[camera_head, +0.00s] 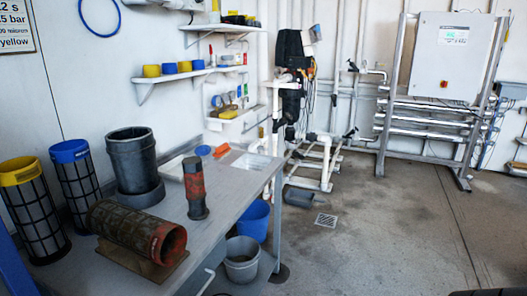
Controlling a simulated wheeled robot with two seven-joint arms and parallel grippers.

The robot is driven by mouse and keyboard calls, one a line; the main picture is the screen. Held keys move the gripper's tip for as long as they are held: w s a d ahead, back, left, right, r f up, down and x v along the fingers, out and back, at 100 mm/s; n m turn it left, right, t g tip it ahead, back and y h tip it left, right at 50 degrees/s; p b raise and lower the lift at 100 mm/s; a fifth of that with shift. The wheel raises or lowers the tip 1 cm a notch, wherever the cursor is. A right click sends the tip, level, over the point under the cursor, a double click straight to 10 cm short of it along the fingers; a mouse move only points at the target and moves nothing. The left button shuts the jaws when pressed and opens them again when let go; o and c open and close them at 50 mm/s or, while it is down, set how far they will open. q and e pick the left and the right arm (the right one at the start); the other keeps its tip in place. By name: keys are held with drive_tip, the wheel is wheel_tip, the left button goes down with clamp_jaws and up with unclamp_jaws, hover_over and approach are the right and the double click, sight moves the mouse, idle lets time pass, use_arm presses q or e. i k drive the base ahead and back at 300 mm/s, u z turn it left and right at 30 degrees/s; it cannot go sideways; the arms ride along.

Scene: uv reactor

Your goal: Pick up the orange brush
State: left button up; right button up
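A small orange item (222,150), which looks like the orange brush, lies near the far end of the grey workbench (215,215), by the edge of the sink (250,161). It is too small for me to make out handle or bristles. Nothing is seen touching it from above. Neither of my grippers can be made out in the head view.
On the bench stand a dark pot (133,160), an upright dark-red cylinder (194,188), a lying mesh filter (130,230), and yellow-topped (30,205) and blue-topped (75,175) filters. Buckets (241,262) sit beneath the bench. Floor to the right (380,230) is largely clear.

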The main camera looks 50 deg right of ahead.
sight(222, 150)
drive_tip(key=z, duration=1.25)
